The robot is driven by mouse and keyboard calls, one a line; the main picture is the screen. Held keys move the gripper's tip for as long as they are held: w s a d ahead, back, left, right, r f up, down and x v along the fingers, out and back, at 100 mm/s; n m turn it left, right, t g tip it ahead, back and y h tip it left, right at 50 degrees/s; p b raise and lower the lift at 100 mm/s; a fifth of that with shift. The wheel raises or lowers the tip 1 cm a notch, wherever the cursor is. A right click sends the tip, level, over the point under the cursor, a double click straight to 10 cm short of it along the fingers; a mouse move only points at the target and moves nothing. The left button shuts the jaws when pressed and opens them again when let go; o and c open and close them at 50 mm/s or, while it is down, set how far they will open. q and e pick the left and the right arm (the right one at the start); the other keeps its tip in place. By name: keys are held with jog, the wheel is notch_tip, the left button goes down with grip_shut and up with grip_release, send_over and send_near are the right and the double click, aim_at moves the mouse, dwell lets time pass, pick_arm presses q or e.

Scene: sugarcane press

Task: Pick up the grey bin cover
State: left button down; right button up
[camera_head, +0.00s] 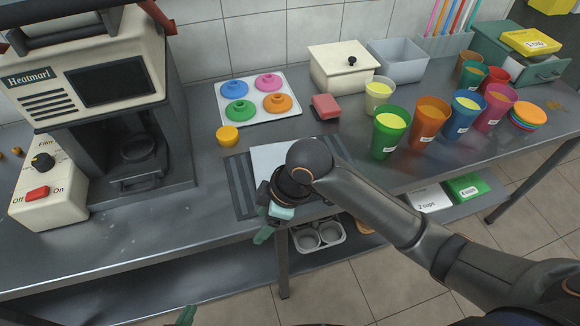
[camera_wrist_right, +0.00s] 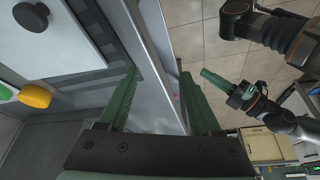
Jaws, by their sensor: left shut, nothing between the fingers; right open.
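The grey bin cover (camera_head: 270,156) is a light, flat panel set in a dark striped surround on the counter. My right arm hides part of it in the head view. In the right wrist view the cover (camera_wrist_right: 50,45) has a round dark knob (camera_wrist_right: 31,16), at the upper left. My right gripper (camera_head: 264,233) is at the counter's front edge, in front of the cover; its green fingers (camera_wrist_right: 160,75) are apart and empty. My left gripper (camera_head: 187,314) barely shows at the bottom edge. In the right wrist view it (camera_wrist_right: 207,75) is shut and empty, away from the counter.
The press machine (camera_head: 90,100) stands left of the cover. A yellow lid (camera_head: 228,136), a tray of coloured lids (camera_head: 292,117) and a red sponge-like block (camera_head: 325,106) lie behind it. Several filled cups, including a green one (camera_head: 390,132), stand to the right. Floor (camera_head: 325,290) is open in front.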

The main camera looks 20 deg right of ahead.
jog(key=w+d+r+n, duration=0.1)
jog(key=w+d+r+n+h, duration=0.1)
jog(key=w+r, duration=0.1)
jog(key=w+d+r+h, duration=0.1)
jog(key=w, duration=0.1)
jog(key=shift+r+n+g, duration=0.15)
jog(key=shift+n+g, duration=0.25)
jog(key=w+d+r+h, duration=0.2)
jog(key=w+d+r, duration=0.3)
jog(key=d+r, duration=0.15)
jog(key=shift+n+g, duration=0.3)
notch_tip(320, 180, down, 5)
jog(key=shift+f, duration=0.15)
jog(key=shift+s+f+b, duration=0.15)
jog(key=shift+f+b, duration=0.05)
jog(key=shift+f, duration=1.25)
jog(key=shift+s+f+b, duration=0.15)
jog(key=shift+f, duration=1.3)
grip_shut()
